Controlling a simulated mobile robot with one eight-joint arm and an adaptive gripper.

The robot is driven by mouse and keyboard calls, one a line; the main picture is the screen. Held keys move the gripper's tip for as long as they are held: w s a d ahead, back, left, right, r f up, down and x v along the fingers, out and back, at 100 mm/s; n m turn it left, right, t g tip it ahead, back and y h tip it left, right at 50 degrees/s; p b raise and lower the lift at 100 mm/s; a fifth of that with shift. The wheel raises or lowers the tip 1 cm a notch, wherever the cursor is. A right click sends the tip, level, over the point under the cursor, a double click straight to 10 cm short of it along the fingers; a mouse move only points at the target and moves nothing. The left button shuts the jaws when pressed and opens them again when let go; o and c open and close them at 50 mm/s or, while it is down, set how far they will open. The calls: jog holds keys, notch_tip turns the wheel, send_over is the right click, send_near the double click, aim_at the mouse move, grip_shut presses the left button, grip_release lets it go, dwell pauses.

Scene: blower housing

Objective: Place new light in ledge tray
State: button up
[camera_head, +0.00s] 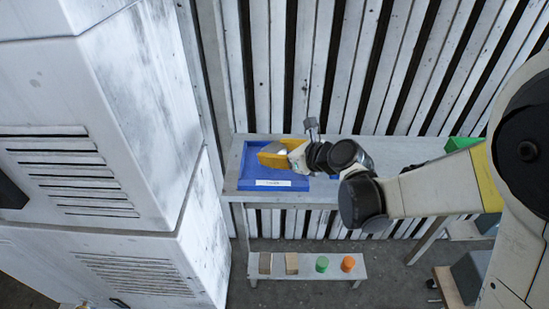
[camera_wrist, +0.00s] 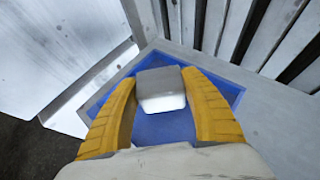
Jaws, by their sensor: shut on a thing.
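The new light shows in the wrist view as a small pale grey-white block (camera_wrist: 161,92) between the two yellow fingers of my gripper (camera_wrist: 160,80). My gripper is shut on it. In the head view my gripper (camera_head: 272,156) is over the blue ledge tray (camera_head: 248,183), and a grey bit of the light (camera_head: 281,148) shows beside a yellow finger. The tray also shows under the light in the wrist view (camera_wrist: 168,127). I cannot tell whether the light touches the tray floor.
The tray sits at the left end of a grey ledge (camera_head: 400,150), by the large white housing (camera_head: 130,120). A slatted wall stands behind. A low bench (camera_head: 306,273) holds two brown blocks, a green cylinder (camera_head: 322,264) and an orange one (camera_head: 348,264). A green bin (camera_head: 460,143) is at right.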

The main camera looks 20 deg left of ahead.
jog(key=shift+f, duration=0.65)
jog(key=shift+f, duration=0.2)
jog(key=o, duration=1.3)
jog(key=shift+r, duration=0.1)
